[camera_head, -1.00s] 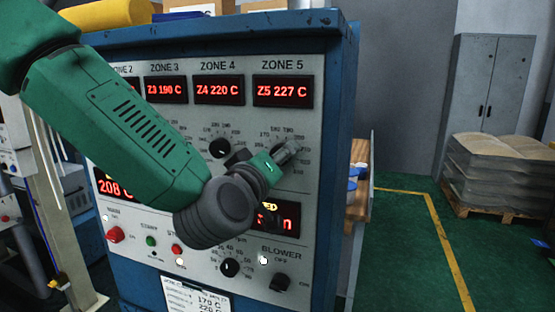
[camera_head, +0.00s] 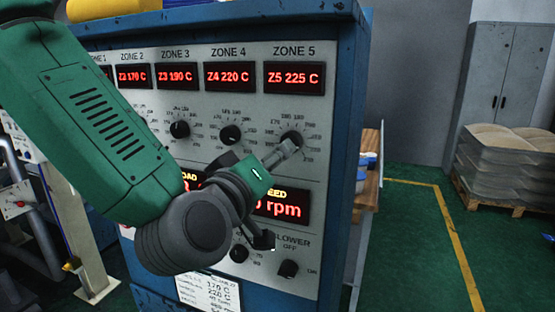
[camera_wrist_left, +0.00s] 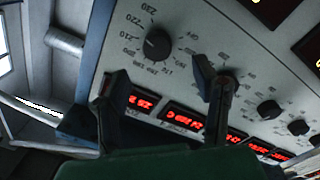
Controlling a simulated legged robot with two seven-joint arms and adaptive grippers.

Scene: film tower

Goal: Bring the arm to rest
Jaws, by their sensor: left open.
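My left arm enters from the left in the head view, in front of the control panel (camera_head: 265,60). My left gripper (camera_head: 257,153) is open and empty, its fingers spread. One fingertip overlaps the Zone 5 knob (camera_head: 297,136) in the head view; the other shows below the Zone 4 knob (camera_head: 230,134). In the left wrist view the panel appears upside down. The open fingers of my left gripper (camera_wrist_left: 162,85) stand on either side, with the Zone 5 knob (camera_wrist_left: 157,43) beyond the gap. Contact with the panel cannot be told. The Zone 5 display (camera_head: 294,77) reads 225 C.
The blue cabinet (camera_head: 345,120) fills the middle. My arm partly covers the lower displays. A blower knob (camera_head: 288,269) sits low on the panel. A wooden bench (camera_head: 369,165), stacked sacks (camera_head: 505,160) and a grey locker (camera_head: 500,80) stand right. Green floor (camera_head: 405,250) is open there.

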